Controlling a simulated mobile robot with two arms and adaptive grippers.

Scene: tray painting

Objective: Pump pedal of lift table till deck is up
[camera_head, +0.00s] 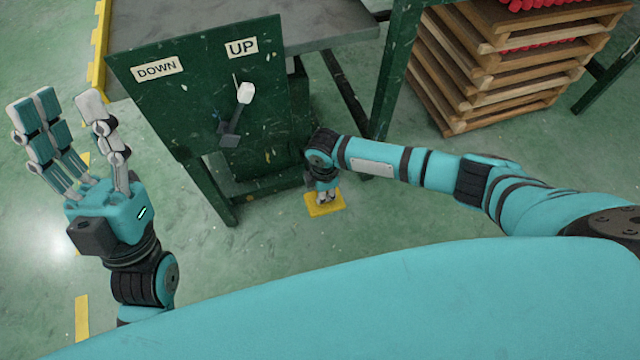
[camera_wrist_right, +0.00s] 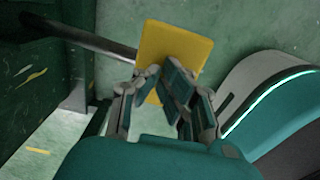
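The lift table has a grey deck (camera_head: 335,28) and a dark green front panel (camera_head: 185,95) marked DOWN and UP. A lever with a white knob (camera_head: 245,92) on the panel leans toward the UP label. The yellow pedal (camera_head: 325,204) is low over the floor by the table's base; it also shows in the right wrist view (camera_wrist_right: 190,38) at the end of a metal bar. My right gripper (camera_head: 326,198) is over the pedal, its fingertips drawn together at it; contact is unclear. My left gripper (camera_head: 60,103) is open and empty, left of the panel.
A stack of wooden pallets (camera_head: 480,75) with red items on top stands at the upper right, beside a green table leg (camera_head: 396,75). Yellow floor marks (camera_head: 82,318) lie at the left. Green floor around the pedal looks clear.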

